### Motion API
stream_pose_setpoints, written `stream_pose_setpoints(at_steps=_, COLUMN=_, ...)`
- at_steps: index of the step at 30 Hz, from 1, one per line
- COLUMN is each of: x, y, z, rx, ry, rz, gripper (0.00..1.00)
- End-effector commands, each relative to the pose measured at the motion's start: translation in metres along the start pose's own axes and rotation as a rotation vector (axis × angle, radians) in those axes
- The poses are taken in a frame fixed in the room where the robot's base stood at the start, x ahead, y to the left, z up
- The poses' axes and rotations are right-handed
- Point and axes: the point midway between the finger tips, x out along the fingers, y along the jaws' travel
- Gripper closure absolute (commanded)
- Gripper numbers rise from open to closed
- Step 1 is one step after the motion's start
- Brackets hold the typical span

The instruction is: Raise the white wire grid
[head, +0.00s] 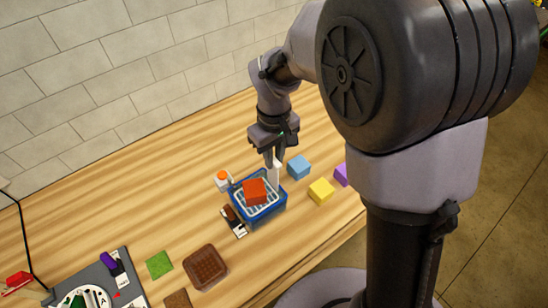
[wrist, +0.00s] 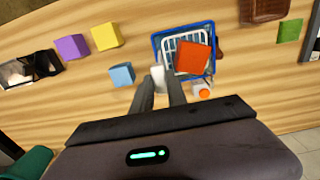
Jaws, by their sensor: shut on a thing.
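The white wire grid (head: 265,207) sits inside a blue basket (head: 268,220), and it also shows in the wrist view (wrist: 170,52). A red block (head: 254,190) rests on the grid and hides part of it. My gripper (head: 273,160) is at the basket's back edge, pointing down. It is shut on a white upright tab (wrist: 157,75) that appears to be the grid's handle. Whether the grid is clear of the basket floor cannot be told.
Blue (head: 298,167), yellow (head: 321,191) and purple (head: 341,174) blocks lie right of the basket. A white bottle with an orange cap (head: 222,178) stands close at its left. A brown tray (head: 205,267) and green tile (head: 159,264) lie nearer the front. A tiled wall (head: 110,65) stands behind.

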Motion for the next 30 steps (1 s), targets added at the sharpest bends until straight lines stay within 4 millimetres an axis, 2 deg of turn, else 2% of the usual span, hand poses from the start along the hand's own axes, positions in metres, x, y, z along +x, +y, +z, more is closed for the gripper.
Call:
stream_pose_setpoints(at_steps=1, x=-0.018, y=0.000, z=-0.001, rx=0.000, ry=0.003, rz=0.001, gripper=1.00)
stream_pose_setpoints(at_steps=3, x=-0.024, y=0.000, z=-0.001, rx=0.000, ry=0.002, rz=0.001, gripper=1.00)
stream_pose_setpoints(at_steps=11, x=-0.021, y=0.000, z=-0.001, rx=0.000, ry=0.004, rz=0.001, gripper=1.00)
stream_pose_setpoints(at_steps=12, x=-0.021, y=0.000, z=-0.001, rx=0.000, ry=0.004, rz=0.001, gripper=0.78)
stream_pose_setpoints(at_steps=15, x=-0.020, y=0.000, z=-0.001, rx=0.000, ry=0.003, rz=0.001, gripper=0.60)
stream_pose_setpoints(at_steps=25, x=-0.023, y=0.000, z=-0.001, rx=0.000, ry=0.002, rz=0.001, gripper=0.60)
stream_pose_setpoints(at_steps=28, x=-0.038, y=0.000, z=-0.001, rx=0.001, ry=0.005, rz=0.001, gripper=0.60)
stream_pose_setpoints(at_steps=30, x=-0.057, y=0.000, z=-0.002, rx=0.000, ry=0.006, rz=0.002, gripper=0.60)
